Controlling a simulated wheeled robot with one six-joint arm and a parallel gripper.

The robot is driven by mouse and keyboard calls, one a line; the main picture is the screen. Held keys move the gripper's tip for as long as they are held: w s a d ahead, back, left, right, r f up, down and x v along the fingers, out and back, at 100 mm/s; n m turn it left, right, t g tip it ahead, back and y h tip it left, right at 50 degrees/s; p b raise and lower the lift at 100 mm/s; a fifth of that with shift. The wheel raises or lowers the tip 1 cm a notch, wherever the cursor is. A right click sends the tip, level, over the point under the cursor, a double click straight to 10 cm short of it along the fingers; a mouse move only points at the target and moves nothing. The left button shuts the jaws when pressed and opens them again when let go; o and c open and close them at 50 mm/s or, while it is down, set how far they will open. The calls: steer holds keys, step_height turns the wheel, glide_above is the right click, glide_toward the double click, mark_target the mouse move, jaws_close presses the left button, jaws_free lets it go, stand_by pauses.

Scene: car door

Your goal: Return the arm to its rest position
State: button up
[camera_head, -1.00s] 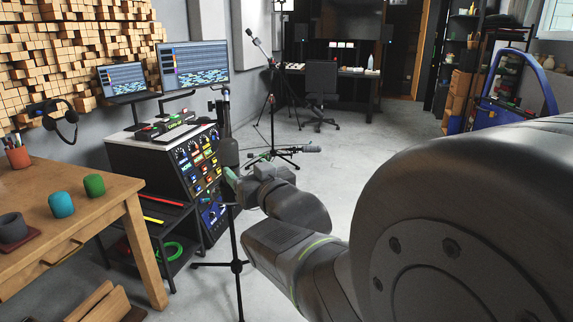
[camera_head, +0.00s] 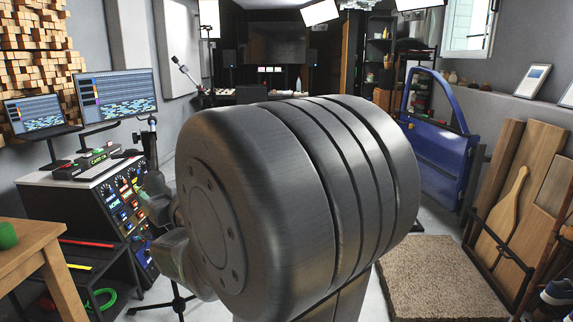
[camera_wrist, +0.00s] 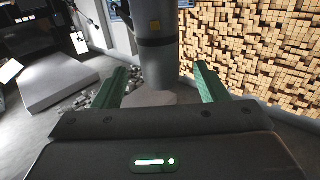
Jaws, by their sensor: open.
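My gripper (camera_wrist: 160,86) is open in the camera_wrist view, its two green fingers spread wide apart with nothing held between them. A grey upright cylinder (camera_wrist: 157,60) stands beyond and between the fingertips; I cannot tell how close it is. In the camera_head view my large dark arm joint fills the middle. My wrist shows left of it, folded back, and the fingers are mostly hidden there. The blue car door (camera_head: 440,150) stands upright at the right, behind my arm.
A black rack of audio gear (camera_head: 115,205) with two screens stands at the left, close to my wrist. A wooden table (camera_head: 30,250) is at the lower left. A brown mat (camera_head: 440,282) lies at the lower right, beside leaning wooden boards (camera_head: 515,205).

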mark_target(151, 171)
steer(key=x, duration=0.6)
steer(key=shift+f, duration=0.1)
steer(key=shift+a+r, duration=0.1)
steer(key=shift+r, duration=0.15)
steer(key=shift+f, duration=0.1)
steer(key=shift+s+d+f, duration=0.15)
steer(key=shift+s+d, duration=0.1)
steer(key=shift+d, duration=0.05)
steer(key=v, duration=1.3)
steer(key=x, duration=1.4)
steer(key=shift+a, duration=0.1)
step_height(151, 171, up, 3)
steer(key=p, duration=0.3)
steer(key=shift+s, duration=0.1)
step_height(151, 171, up, 3)
steer(key=p, duration=0.3)
steer(key=shift+f, duration=0.2)
